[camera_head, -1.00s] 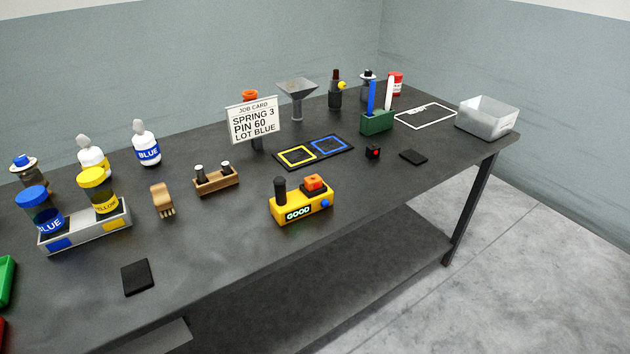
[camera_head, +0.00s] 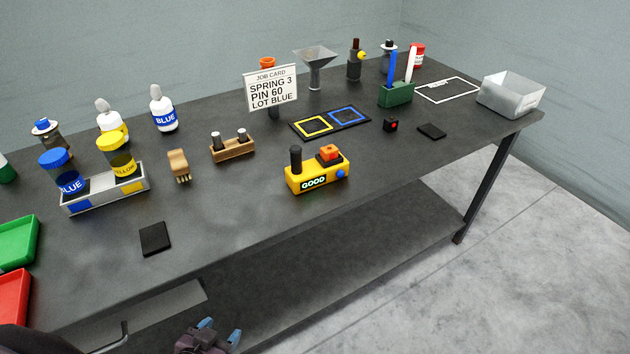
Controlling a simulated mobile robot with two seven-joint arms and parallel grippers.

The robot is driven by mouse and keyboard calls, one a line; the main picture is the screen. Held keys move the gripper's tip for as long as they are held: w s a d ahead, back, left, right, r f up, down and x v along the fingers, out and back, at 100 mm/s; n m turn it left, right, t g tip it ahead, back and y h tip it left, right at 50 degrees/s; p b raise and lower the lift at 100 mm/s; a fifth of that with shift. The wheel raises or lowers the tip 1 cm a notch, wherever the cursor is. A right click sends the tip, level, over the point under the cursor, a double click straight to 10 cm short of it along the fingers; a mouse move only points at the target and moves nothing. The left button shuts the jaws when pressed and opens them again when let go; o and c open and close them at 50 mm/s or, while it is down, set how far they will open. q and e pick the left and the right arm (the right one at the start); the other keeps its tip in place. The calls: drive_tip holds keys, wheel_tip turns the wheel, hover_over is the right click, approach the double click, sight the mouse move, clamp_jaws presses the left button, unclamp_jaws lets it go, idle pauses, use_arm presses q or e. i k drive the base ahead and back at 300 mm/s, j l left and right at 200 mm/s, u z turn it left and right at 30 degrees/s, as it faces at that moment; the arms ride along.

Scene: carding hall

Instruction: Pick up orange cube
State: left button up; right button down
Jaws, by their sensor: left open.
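The fixture also carries a black upright knob and a blue button. My left gripper (camera_head: 220,330) shows at the bottom edge, open, in front of the table's edge. It is well apart from the cube, which lies farther up and to the right in the picture. My right gripper is out of view.
A black pad (camera_head: 155,239), a wooden brush (camera_head: 179,165) and a wooden pin block (camera_head: 233,147) lie left of the fixture. A job card (camera_head: 271,88) stands behind it. Green (camera_head: 17,243) and red (camera_head: 10,298) trays are at left. Bare tabletop surrounds the fixture.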

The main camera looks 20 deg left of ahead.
sight(329, 152)
drive_tip(key=u, duration=1.3)
drive_tip(key=l+u, duration=0.2)
drive_tip(key=u, duration=0.2)
drive_tip(key=l+u, duration=0.35)
drive_tip(key=l, duration=0.8)
